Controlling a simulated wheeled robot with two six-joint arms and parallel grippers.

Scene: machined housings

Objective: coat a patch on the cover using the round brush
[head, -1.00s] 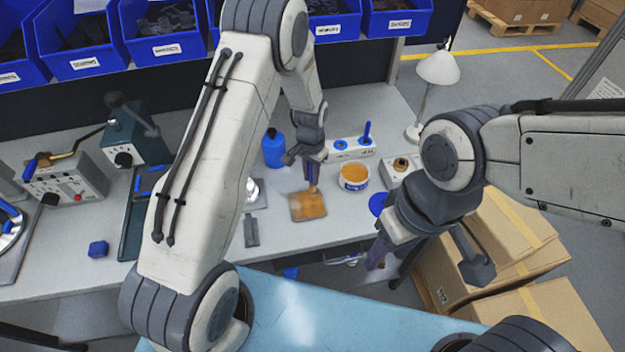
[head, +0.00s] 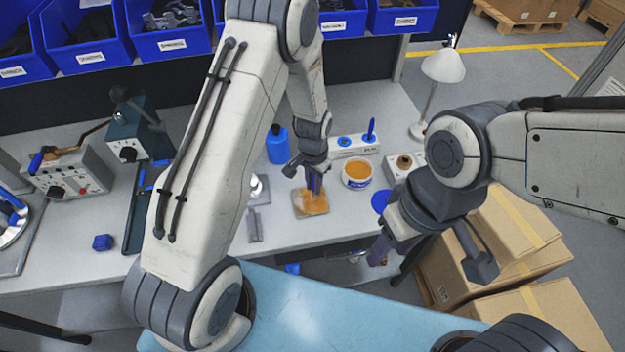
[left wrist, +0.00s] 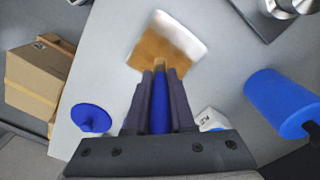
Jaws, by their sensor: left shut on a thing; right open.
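The cover (head: 301,211) is a small square plate lying flat on the bench, with an uneven orange coat over much of its top. In the left wrist view the cover (left wrist: 185,32) keeps a pale area at its upper right. My left gripper (head: 315,186) is over the cover, shut on the blue-handled round brush (left wrist: 160,103), which points down. The brush tip is at the coated area; the jaws partly hide it, so exact contact is hard to tell. A white tub (head: 357,176) of orange coating stands to the right. My right gripper (head: 378,246) is open and empty, off the bench's front edge.
A blue bottle (head: 277,146) stands behind left of the cover. A white holder (head: 353,146) with a blue-handled tool is behind. A grey tool (head: 254,226) lies left of the cover. Cardboard boxes (head: 500,245) stand at right.

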